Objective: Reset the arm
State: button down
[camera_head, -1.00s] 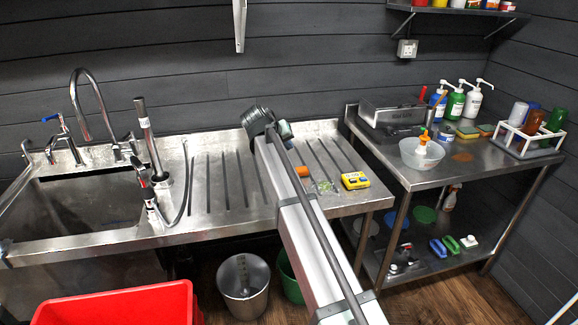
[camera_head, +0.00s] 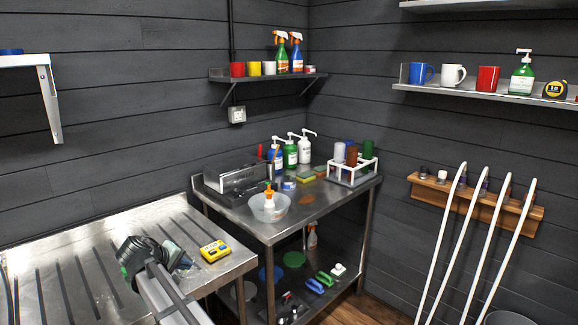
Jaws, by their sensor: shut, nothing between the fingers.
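My gripper (camera_head: 180,259) is at the arm's far end, small and partly hidden by my dark wrist. It is shut and empty. A yellow device (camera_head: 214,251) lies on the drainboard just right of my gripper, apart from it.
A steel table (camera_head: 310,205) stands behind to the right, with a clear bowl (camera_head: 269,208), pump bottles (camera_head: 290,153) and a white rack (camera_head: 352,169). Shelves hang above.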

jog(key=s+d+f+m+g+h, duration=0.15)
jog(key=d+f+g, duration=0.25)
jog(key=d+f, duration=1.5)
jog(key=s+d+f+m+g, duration=0.1)
jog(key=s+d+f+g, duration=0.1)
jog(key=s+d+f, duration=0.45)
jog(key=s+d+f+m+g, duration=0.15)
jog(key=s+d+f, duration=0.25)
jog(key=d+f, duration=0.6)
jog(key=s+d+f+m+g+y, duration=0.1)
jog(key=s+d+f+g, duration=0.1)
jog(key=s+d+f, duration=0.5)
jog(key=s+d+f+m+g+y, duration=0.1)
jog(key=s+d+f+g, duration=0.1)
jog(key=s+f, duration=0.45)
jog(key=s+d+f+m+g+y, duration=0.1)
jog(key=s+d+m+g, duration=0.1)
jog(key=s, duration=0.9)
jog(key=s+d+f+m+g+y, duration=0.1)
jog(key=s+d+m+y, duration=0.1)
jog(key=s, duration=0.8)
jog(key=shift+s+d+f+g, duration=0.15)
jog(key=shift+s+d+g, duration=0.2)
jog(key=shift+d, duration=0.15)
